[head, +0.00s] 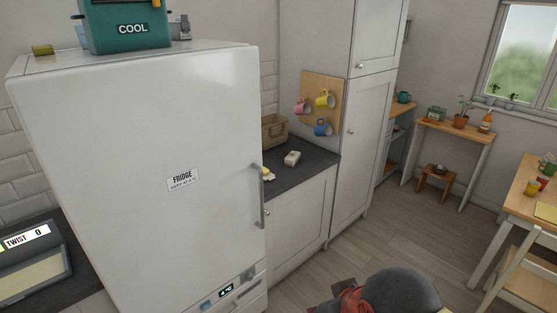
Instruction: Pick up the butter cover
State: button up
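A small white block-shaped piece, which looks like the butter cover (292,158), sits on the slate worktop (304,170) to the right of the fridge. Left of it, a pale yellow and white thing, perhaps the butter on its dish (268,175), is partly hidden behind the fridge edge. The two are apart. A dark grey rounded part with red beside it shows at the bottom edge and may be my arm. No gripper fingers can be made out, and nothing touches the white piece.
The tall white fridge (140,150), with its handle (258,195), blocks the worktop's left side. A tall cabinet (365,140) bounds the right. Floor (345,250) before the counter is clear.

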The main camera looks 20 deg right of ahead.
aim_at(292, 158)
jog(key=i+l+u, duration=0.25)
jog(key=u, duration=0.2)
jog(key=i+l+u, duration=0.3)
jog(key=l+u, duration=0.2)
jog(key=i+l, duration=0.2)
jog(key=l, duration=0.25)
jog(key=i+l+u, duration=0.1)
jog(key=l, duration=0.35)
jog(key=i+l, duration=0.3)
jog(key=l, duration=0.15)
jog(key=i+l+u, duration=0.1)
jog(key=l, duration=0.4)
jog(key=i+l+u, duration=0.1)
jog(key=i+l, duration=0.15)
jog(key=l, duration=0.2)
jog(key=i+l, duration=0.15)
jog(key=l, duration=0.35)
jog(key=i+l+u, duration=0.1)
jog(key=l, duration=0.4)
jog(key=i+l, duration=0.2)
jog(key=l, duration=0.3)
